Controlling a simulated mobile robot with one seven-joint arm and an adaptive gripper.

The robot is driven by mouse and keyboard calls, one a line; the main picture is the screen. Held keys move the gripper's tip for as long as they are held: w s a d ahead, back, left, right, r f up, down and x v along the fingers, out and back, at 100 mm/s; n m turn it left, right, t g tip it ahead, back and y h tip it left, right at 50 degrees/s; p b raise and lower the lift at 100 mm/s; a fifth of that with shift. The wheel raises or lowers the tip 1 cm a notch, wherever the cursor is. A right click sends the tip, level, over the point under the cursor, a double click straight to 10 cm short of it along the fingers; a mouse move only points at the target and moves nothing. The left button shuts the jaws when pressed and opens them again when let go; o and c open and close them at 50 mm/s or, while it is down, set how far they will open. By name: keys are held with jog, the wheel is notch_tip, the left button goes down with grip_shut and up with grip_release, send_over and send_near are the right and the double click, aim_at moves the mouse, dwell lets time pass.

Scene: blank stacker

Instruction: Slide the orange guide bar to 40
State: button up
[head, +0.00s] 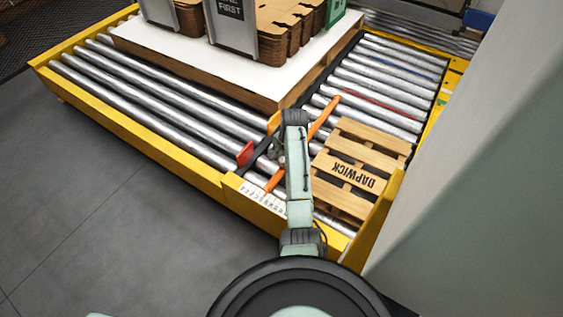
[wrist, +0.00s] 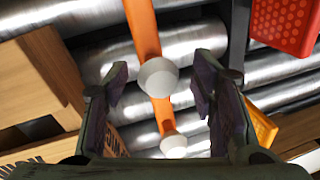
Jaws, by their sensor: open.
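The orange guide bar (head: 322,118) lies slantwise across the rollers in the head view, its middle hidden behind my arm. Its near end shows by the white number scale (head: 262,199) on the yellow frame; the figures are too small to read. In the wrist view the bar (wrist: 143,28) runs down between the fingers and carries two pale round knobs, the nearer knob (wrist: 158,77) and a lower one (wrist: 174,145). My gripper (wrist: 160,88) is open, with a finger on either side of the nearer knob and gaps showing on both sides.
A wooden pallet (head: 350,168) marked DAPWICK lies right of the bar. A red paddle (head: 245,155) on a dark bar and an orange-yellow piece (head: 273,122) are at the left. Stacked cardboard blanks (head: 272,40) stand on a white-topped pallet behind. Bare rollers (head: 150,95) extend left.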

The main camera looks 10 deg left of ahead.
notch_tip(320, 180, up, 10)
jog(key=s+d, duration=0.1)
jog(key=shift+d, duration=0.35)
jog(key=shift+r, duration=0.1)
